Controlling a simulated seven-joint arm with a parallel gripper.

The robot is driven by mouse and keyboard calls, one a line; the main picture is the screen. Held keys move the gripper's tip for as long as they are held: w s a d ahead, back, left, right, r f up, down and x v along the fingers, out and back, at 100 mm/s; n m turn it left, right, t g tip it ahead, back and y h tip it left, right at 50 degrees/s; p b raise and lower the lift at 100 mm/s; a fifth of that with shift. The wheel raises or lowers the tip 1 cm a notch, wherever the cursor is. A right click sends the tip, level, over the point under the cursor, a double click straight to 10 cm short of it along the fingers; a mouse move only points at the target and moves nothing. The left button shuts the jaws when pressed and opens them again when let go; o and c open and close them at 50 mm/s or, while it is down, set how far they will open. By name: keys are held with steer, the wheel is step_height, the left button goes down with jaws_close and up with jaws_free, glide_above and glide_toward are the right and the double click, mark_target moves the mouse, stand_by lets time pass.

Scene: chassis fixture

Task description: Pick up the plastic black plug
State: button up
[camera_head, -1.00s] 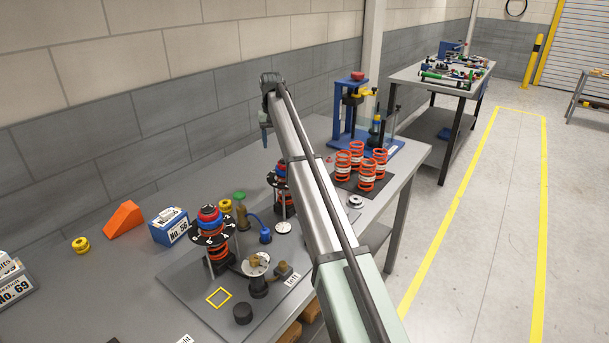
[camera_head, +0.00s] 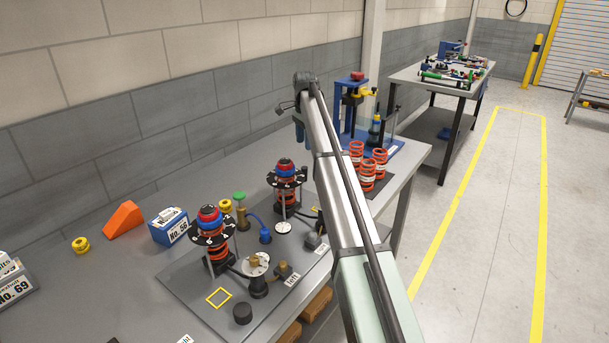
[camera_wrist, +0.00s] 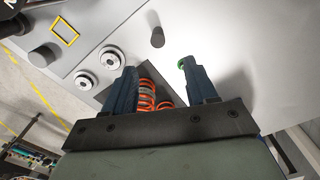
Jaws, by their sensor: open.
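In the head view, a short black cylinder (camera_head: 242,313), which looks like a plug, stands on the grey fixture plate (camera_head: 190,285) beside a yellow square outline. The wrist view shows a dark cylinder (camera_wrist: 43,55) beside a yellow square, and another dark cylinder (camera_wrist: 157,37) standing alone on the light surface. I cannot tell which of these is the plug. My gripper (camera_wrist: 158,68) is open and empty, with its fingers wide apart. The lone cylinder appears beyond the gap between the fingertips.
Orange springs (camera_wrist: 147,92) show between my fingers and stand on a dark mat. Two silver discs (camera_wrist: 111,58) lie left of the fingers. Two spring assemblies (camera_head: 212,238) stand on the fixture plate. A blue press (camera_head: 352,115) stands at the table's far end.

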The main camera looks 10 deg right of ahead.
mark_target(305, 167)
steer(key=f+m, duration=0.1)
steer(key=f, duration=0.3)
steer(key=f+m, duration=0.1)
steer(key=f, duration=0.4)
steer(key=f+m, duration=0.2)
steer(key=f, duration=0.3)
steer(key=shift+s, duration=0.2)
steer(key=shift+c, duration=0.3)
steer(key=shift+r, duration=0.1)
jaws_close()
